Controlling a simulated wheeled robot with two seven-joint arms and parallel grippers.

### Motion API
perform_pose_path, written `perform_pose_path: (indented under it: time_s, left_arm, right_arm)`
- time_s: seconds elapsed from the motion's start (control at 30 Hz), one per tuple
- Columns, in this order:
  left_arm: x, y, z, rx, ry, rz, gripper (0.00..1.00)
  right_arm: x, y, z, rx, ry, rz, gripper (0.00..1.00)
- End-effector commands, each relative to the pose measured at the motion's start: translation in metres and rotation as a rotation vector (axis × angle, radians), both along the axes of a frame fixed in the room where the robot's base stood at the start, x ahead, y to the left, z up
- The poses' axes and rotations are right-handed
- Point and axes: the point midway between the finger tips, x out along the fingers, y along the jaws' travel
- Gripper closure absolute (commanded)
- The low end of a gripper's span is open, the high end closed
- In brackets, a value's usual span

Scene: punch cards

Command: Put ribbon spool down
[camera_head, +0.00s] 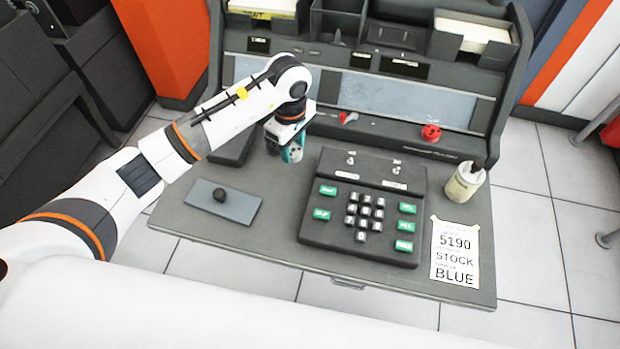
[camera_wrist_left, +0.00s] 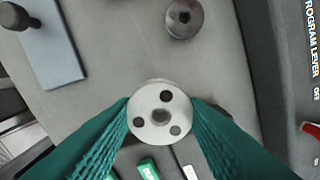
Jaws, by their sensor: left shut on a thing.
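My left gripper (camera_head: 291,153) is over the desk, just behind the left back corner of the keypad unit. In the left wrist view its teal fingers (camera_wrist_left: 160,122) are shut on a silver, round ribbon spool (camera_wrist_left: 161,110) with three dark holes and a centre hub. The spool's flat face points to the wrist camera; I cannot tell whether its underside touches the desk. A second, darker round spool-like piece (camera_wrist_left: 183,17) sits on the grey surface apart from the fingers. My right gripper is not in view.
The keypad unit (camera_head: 335,235) stands close to the gripper. A grey plate with a black knob (camera_head: 222,196) lies at left. A bottle (camera_head: 465,182) and a paper note (camera_head: 455,252) are at right. The back panel has a red knob (camera_head: 431,132). Bare desk (camera_head: 275,215) lies left of the keypad.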

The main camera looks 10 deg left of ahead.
Motion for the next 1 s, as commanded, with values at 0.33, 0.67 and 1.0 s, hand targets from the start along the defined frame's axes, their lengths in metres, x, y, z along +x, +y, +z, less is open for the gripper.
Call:
perform_pose_path:
  time_s: [0.33,0.67,1.0]
  left_arm:
    - [0.0,0.0,-0.042,-0.002,0.0,-0.004,0.82]
    - [0.0,0.0,-0.074,-0.002,-0.001,-0.006,0.82]
    - [0.0,0.0,-0.077,-0.001,-0.002,-0.007,0.52]
  right_arm:
    - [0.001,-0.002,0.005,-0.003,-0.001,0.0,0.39]
    - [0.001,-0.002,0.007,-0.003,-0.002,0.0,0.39]
    - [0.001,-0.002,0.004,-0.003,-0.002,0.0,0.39]
